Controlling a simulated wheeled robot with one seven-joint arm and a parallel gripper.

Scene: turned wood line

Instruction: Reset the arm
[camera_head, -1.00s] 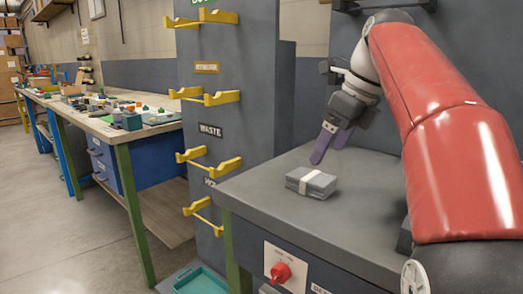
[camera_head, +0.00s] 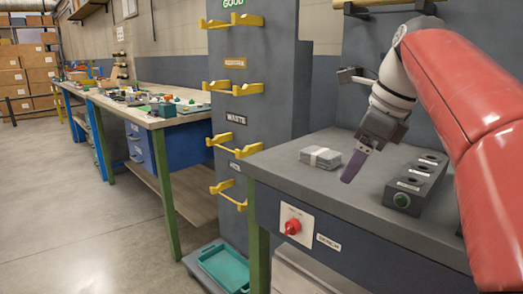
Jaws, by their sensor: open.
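My gripper (camera_head: 353,165) hangs at the end of my red and white arm, above the grey bench top (camera_head: 290,184). Its purple fingers point down and to the left, and nothing shows between them. The fingers overlap in this view, so the gap between them is hard to see. A grey block with a white band (camera_head: 321,157) lies on the bench, to the left of the fingers and apart from them.
A grey box with several round holes and a green button (camera_head: 414,187) stands on the bench at right. A red knob (camera_head: 292,227) is on the bench front. A rack with yellow hooks (camera_head: 234,87) stands left. A teal tray (camera_head: 224,268) lies low beside the bench.

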